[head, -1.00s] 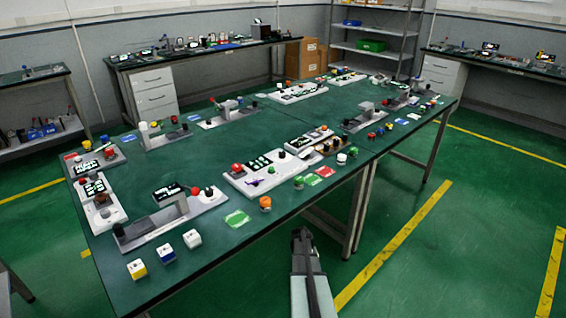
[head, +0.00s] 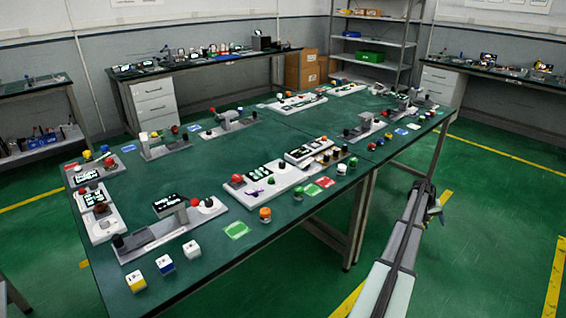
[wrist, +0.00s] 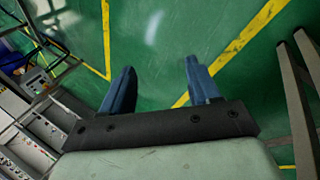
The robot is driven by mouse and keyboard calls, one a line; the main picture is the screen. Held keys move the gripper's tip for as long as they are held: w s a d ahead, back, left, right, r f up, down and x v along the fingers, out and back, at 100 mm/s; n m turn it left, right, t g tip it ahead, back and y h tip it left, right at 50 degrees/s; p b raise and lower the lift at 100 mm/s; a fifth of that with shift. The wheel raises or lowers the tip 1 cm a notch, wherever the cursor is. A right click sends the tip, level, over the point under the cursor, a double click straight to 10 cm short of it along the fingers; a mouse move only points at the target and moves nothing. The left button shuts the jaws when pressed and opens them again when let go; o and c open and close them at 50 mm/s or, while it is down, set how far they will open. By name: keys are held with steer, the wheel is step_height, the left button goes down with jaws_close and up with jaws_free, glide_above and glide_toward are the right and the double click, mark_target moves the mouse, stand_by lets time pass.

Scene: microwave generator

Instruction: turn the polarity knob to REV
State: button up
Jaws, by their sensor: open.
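My gripper (head: 430,195) is to the right of the long green table, in front of its right edge and over the floor. In the wrist view its two blue fingers (wrist: 160,68) are spread apart with nothing between them, pointing over the green floor. Several small panels with knobs and displays stand on the table, among them a white panel with a red button (head: 237,178) at mid-table and a grey unit with a display (head: 170,206) at the near left. The polarity knob and its REV mark are too small to tell apart in these views.
The table (head: 275,240) has loose blocks, an orange-topped cylinder (head: 265,214) and coloured cards (head: 237,230) along its near edge. Its legs stand below my arm's left side. The wrist view shows grey panels (wrist: 30,140) at left. Floor at right is open.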

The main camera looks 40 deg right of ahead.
steer(key=s+d+r+m, duration=0.1)
steer(key=s+d+r, duration=0.4)
steer(key=w+d+r+m+t, duration=0.1)
steer(key=w+d+r+m, duration=0.1)
steer(key=w+r, duration=0.35)
steer(key=w+a+r+m+t+y, duration=0.1)
steer(key=w+a+r, duration=0.2)
steer(key=w, duration=0.9)
steer(key=w+a+r+m+t+y, duration=0.1)
steer(key=w+a, duration=0.5)
steer(key=w, duration=0.6)
steer(key=w+a+r+m+t+y, duration=0.1)
steer(key=w+a+r, duration=0.4)
steer(key=w, duration=0.7)
steer(key=shift+a+r+m+t+y, duration=0.25)
steer(key=shift+r+m+t+y, duration=0.25)
steer(key=shift+m, duration=0.7)
steer(key=w+a+r+m+t+y, duration=0.1)
steer(key=w+a+r, duration=0.3)
steer(key=w+a, duration=0.45)
steer(key=m+y, duration=0.2)
steer(key=y, duration=0.1)
glide_toward(282, 163)
steer(key=x, duration=0.9)
steer(key=shift+s+a+r, duration=0.1)
steer(key=shift+s, duration=0.05)
steer(key=shift+c, duration=0.4)
